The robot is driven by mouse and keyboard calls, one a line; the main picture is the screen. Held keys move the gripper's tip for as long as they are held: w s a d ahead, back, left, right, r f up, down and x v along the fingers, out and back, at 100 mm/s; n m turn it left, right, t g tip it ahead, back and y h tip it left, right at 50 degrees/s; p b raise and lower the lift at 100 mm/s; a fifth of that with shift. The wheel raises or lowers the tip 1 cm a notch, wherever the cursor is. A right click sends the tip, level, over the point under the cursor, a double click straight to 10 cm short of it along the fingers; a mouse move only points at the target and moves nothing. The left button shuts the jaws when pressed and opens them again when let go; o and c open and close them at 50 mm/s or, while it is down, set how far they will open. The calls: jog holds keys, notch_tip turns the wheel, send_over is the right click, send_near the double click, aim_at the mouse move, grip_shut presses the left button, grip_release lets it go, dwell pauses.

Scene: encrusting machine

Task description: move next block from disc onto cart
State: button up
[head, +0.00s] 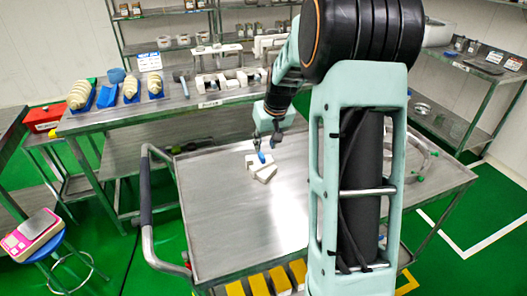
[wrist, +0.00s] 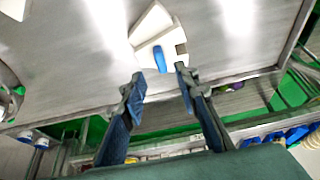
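My gripper (head: 266,142) is over the metal cart (head: 215,215), and its fingers are apart with nothing between the tips. In the wrist view the open gripper (wrist: 161,86) has its tips just short of white blocks (wrist: 154,26). The white blocks (head: 264,173) lie close together on the cart top, below the gripper. A small blue piece (wrist: 159,58) shows at the blocks, and a dark square opening is beside it. I cannot tell whether the blocks touch each other. I cannot make out a disc in either view.
A steel table (head: 150,115) behind the cart holds white machine parts (head: 230,80) and several pale rolls on blue stands (head: 131,90). Yellow items (head: 258,285) are on the cart's lower level. A stool with a scale (head: 35,228) stands at left. Most of the cart top is bare.

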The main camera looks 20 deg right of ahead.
jog(key=v, duration=0.5)
jog(key=shift+w+a, duration=0.1)
dwell(0.3)
